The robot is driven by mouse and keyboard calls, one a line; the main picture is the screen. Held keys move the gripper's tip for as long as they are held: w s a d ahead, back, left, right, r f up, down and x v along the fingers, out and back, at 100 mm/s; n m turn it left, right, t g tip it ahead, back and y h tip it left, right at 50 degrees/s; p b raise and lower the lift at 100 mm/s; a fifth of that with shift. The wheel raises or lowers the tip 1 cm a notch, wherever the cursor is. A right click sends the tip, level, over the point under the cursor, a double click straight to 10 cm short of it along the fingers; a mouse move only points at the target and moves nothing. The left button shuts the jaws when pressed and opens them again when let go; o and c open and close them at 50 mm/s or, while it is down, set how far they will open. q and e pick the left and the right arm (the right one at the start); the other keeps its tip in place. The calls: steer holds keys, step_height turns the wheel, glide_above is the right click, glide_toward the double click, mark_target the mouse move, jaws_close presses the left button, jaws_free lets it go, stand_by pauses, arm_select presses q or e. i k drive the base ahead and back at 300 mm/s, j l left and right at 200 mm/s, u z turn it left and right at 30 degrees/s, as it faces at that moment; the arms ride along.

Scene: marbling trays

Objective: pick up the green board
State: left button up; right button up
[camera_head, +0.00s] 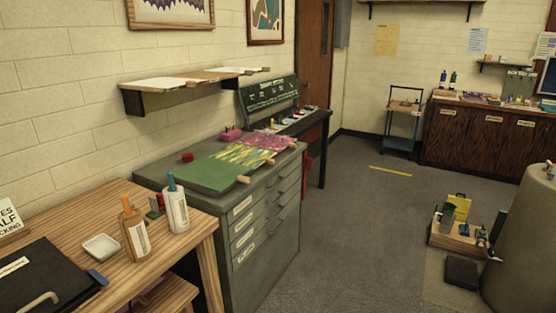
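A green board (205,178) lies flat on top of a grey-green drawer cabinet (222,215), at its near end. A short wooden peg (243,180) sticks out at its right side. A yellow-and-green patterned board (246,154) lies directly behind it, and a pink patterned board (268,140) lies farther back. From here I cannot tell whether their edges overlap. Neither of my grippers is in view.
A red round item (187,157) and a pink block (230,133) lie behind the boards by the wall. A wooden table (190,248) with bottles stands at the near left. A shelf (190,84) hangs above. Grey floor (345,220) right of the cabinet is clear.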

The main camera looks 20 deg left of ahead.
mark_target(213, 175)
steer(key=i+l+u, duration=0.1)
steer(key=i+u, duration=0.3)
steer(key=i, duration=0.15)
steer(key=i+l+u, duration=0.4)
steer(key=i, duration=0.15)
steer(key=i+l+u, duration=0.35)
steer(key=i, duration=0.15)
